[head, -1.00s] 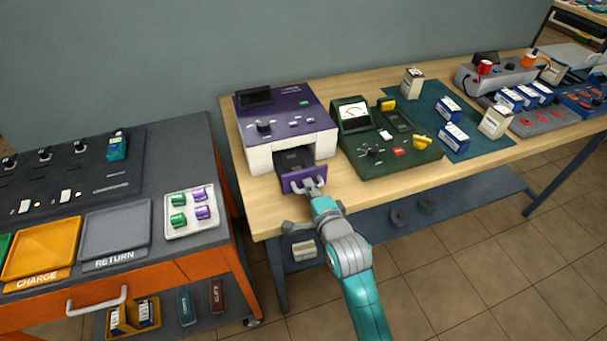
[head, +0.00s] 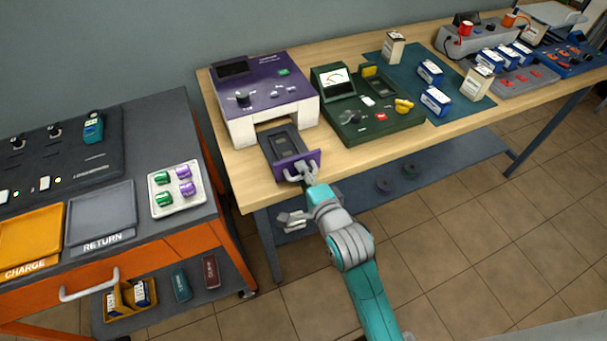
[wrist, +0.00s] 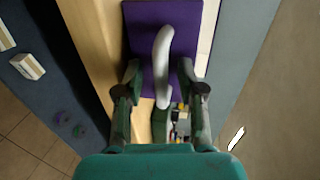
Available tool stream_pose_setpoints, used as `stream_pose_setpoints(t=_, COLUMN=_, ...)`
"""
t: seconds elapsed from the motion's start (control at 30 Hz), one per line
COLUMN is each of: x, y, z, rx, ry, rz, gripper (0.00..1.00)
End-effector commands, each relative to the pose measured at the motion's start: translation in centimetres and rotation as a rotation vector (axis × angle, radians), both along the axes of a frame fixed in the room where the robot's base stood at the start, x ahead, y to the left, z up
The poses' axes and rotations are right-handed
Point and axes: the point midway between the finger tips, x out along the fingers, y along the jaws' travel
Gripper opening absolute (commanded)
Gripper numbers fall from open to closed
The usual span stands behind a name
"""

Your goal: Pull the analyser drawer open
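The analyser (head: 268,105) is a purple and white box on the left end of the wooden bench in the head view. Its drawer (head: 284,142) is out at the front, showing a dark tray behind a purple front panel. The pale curved handle (head: 292,177) is on that panel. My gripper (head: 308,178) is at the handle. In the wrist view, the handle (wrist: 163,60) stands between the two fingers of my gripper (wrist: 161,80), over the purple panel (wrist: 140,18). A gap shows on each side of it, so the fingers look open around it.
A green meter unit (head: 375,120) stands right of the analyser, close to the drawer. A dark cart (head: 150,140) with trays stands to the left, across a narrow gap. Open tiled floor (head: 470,230) lies in front of the bench.

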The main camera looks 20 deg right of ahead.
Motion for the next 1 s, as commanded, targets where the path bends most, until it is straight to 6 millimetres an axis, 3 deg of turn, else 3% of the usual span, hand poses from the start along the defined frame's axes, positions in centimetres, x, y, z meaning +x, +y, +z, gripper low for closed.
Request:
stream_pose_setpoints(t=0.33, x=-1.1, y=0.0, z=0.3, rx=0.000, ry=-0.001, rz=0.000, gripper=0.38)
stream_pose_setpoints(t=0.8, x=-8.7, y=0.0, z=1.9, rx=0.000, ry=0.001, rz=0.000, gripper=0.38)
stream_pose_setpoints(t=1.0, x=-10.8, y=0.0, z=2.4, rx=0.000, ry=-0.001, rz=0.000, gripper=0.38)
